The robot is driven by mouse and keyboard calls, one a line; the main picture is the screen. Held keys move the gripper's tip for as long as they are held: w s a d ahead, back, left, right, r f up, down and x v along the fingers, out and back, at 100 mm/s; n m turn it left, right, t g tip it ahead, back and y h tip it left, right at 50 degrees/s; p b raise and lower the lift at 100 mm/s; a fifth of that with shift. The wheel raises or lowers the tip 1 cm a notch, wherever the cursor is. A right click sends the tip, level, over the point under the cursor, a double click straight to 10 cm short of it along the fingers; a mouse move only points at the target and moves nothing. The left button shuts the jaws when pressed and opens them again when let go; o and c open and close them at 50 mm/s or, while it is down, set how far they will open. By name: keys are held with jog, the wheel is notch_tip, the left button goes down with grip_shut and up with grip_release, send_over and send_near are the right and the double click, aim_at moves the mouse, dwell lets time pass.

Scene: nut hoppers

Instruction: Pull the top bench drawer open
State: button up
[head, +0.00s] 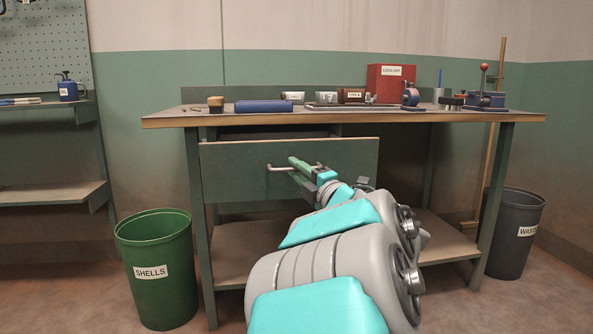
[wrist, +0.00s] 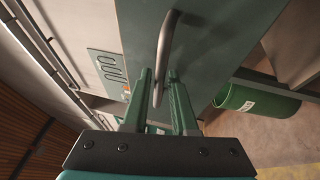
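The top drawer (head: 232,172) under the bench has a green front, also seen in the wrist view (wrist: 215,45). It looks to stand out a little, with a dark gap above its front edge. Its curved metal handle (head: 279,167) runs across the front. My gripper (head: 298,165) is at the handle. In the wrist view, the handle (wrist: 166,45) passes between the two green fingers of my gripper (wrist: 160,78). The fingers are apart, with a slight gap showing beside the bar. In the head view, part of the handle is hidden by my gripper.
A green shells bin (head: 157,270) stands left of the bench and a grey waste bin (head: 515,235) right. A lower shelf (head: 240,245) lies under the drawer.

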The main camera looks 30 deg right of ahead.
jog(key=a+v, duration=0.1)
jog(key=v, duration=0.6)
jog(key=shift+s+d+p, duration=0.3)
jog(key=shift+d+p, duration=0.15)
jog(key=shift+d, duration=0.1)
